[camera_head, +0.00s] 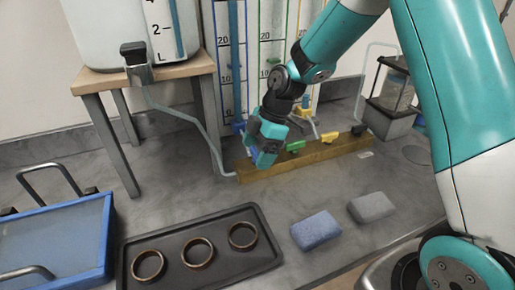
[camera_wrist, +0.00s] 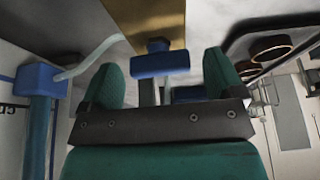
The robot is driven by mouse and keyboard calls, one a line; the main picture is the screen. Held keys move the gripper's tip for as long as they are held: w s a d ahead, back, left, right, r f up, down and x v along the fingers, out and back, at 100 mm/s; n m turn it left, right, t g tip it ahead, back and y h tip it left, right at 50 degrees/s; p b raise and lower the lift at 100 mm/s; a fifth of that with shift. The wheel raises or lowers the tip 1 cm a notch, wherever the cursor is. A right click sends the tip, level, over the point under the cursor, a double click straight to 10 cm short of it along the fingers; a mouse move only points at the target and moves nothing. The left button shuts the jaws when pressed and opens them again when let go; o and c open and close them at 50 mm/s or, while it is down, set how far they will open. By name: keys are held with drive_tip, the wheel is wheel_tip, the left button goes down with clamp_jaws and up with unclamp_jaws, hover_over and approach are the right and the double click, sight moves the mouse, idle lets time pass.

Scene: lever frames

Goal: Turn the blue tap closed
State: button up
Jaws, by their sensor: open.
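The blue tap (camera_wrist: 160,64) shows in the wrist view as a blue bar-shaped handle on a round blue stem, at the end of a wooden beam. It lies crosswise between my gripper's two teal fingers, with a gap on either side. In the head view my gripper (camera_head: 264,157) is at the left end of the wooden beam (camera_head: 307,158), pointing down and open. It largely hides the blue tap there. A green tap (camera_head: 295,147), a yellow tap (camera_head: 329,137) and a black tap (camera_head: 359,130) follow along the beam to the right.
A clear tube runs from the tank spigot (camera_head: 136,62) to the beam's left end. Scaled glass columns stand behind it. A black tray (camera_head: 215,272) with three rings, a blue sponge (camera_head: 316,230), a grey sponge (camera_head: 371,207) and a blue-rimmed bin (camera_head: 108,232) lie in front.

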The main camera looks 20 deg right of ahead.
drive_tip(key=c, duration=0.9)
drive_tip(key=shift+m, duration=0.4)
drive_tip(key=m+t+b, duration=0.1)
drive_tip(key=m, duration=0.2)
drive_tip(key=shift+m+t, duration=0.4)
drive_tip(key=m, duration=0.2)
drive_tip(key=m+t+h+b, duration=0.1)
drive_tip(key=m, duration=0.1)
drive_tip(key=shift+s+a+m+t, duration=0.1)
drive_tip(key=shift+a+m+t, duration=0.05)
drive_tip(key=shift+m+t, duration=0.15)
drive_tip(key=m+h, duration=0.1)
drive_tip(key=m, duration=0.3)
drive_tip(key=shift+t+h, duration=0.4)
drive_tip(key=shift+m+h, duration=0.8)
drive_tip(key=shift+m, duration=1.5)
